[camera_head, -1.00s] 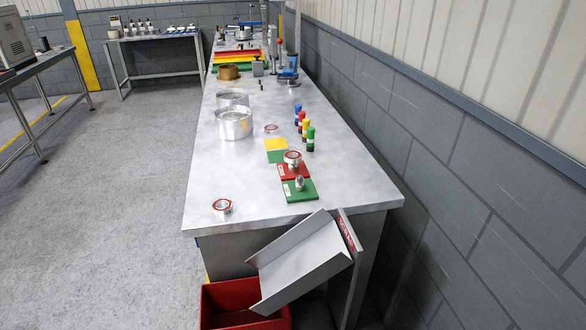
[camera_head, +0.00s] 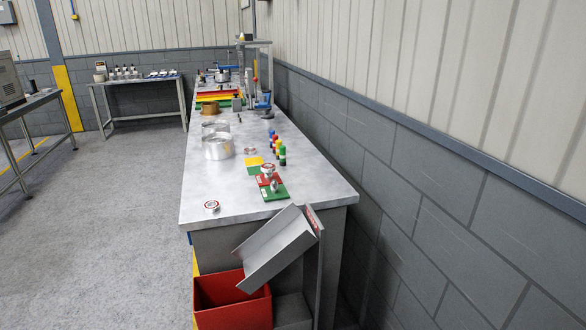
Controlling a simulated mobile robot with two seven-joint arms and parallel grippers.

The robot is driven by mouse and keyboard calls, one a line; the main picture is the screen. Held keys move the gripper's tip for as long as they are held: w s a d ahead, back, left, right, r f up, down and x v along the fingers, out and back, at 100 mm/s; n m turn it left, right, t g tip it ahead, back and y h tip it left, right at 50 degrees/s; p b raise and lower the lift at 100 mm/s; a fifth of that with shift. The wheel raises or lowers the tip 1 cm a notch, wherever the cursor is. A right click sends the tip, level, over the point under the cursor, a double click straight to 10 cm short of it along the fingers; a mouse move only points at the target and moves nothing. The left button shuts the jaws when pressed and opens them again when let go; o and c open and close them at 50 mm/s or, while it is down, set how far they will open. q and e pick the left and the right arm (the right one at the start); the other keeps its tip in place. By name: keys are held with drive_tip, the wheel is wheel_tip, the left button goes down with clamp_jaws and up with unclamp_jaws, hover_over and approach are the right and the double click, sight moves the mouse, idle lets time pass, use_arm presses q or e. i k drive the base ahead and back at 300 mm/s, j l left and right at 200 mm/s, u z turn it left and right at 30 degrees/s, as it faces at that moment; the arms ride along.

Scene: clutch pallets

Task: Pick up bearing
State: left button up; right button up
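A small silver ring with a red rim, looking like a bearing (camera_head: 211,206), lies alone near the front left corner of the metal workbench (camera_head: 225,185). A similar ring part (camera_head: 267,170) sits on the red plate (camera_head: 269,180). Another small ring (camera_head: 250,151) lies farther back, beside the yellow plate (camera_head: 253,161). A small metal part (camera_head: 274,185) stands on the green plate (camera_head: 273,194) nearest the front edge. Neither of my grippers is in view.
A sloped grey chute (camera_head: 268,250) hangs off the bench front above a red bin (camera_head: 232,300). Large metal rings (camera_head: 218,148) and several coloured cylinders (camera_head: 282,156) stand on the bench. A block wall runs along the right. The floor on the left is clear.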

sight(266, 167)
drive_tip(key=z, duration=1.45)
drive_tip(key=j+z, duration=0.15)
drive_tip(key=z, duration=1.2)
drive_tip(key=k+j, duration=0.35)
drive_tip(key=j, duration=0.2)
drive_tip(key=k+j, duration=0.4)
drive_tip(key=j, duration=0.15)
drive_tip(key=k+j, duration=0.35)
drive_tip(key=j, duration=0.2)
drive_tip(key=k+j, duration=0.4)
drive_tip(key=j, duration=0.15)
drive_tip(key=k+j, duration=0.35)
drive_tip(key=j, duration=0.2)
drive_tip(key=k+j, duration=0.4)
drive_tip(key=j, duration=0.15)
drive_tip(key=k+j, duration=0.35)
drive_tip(key=j, duration=0.45)
drive_tip(key=i+j, duration=0.15)
drive_tip(key=j+z, duration=0.05)
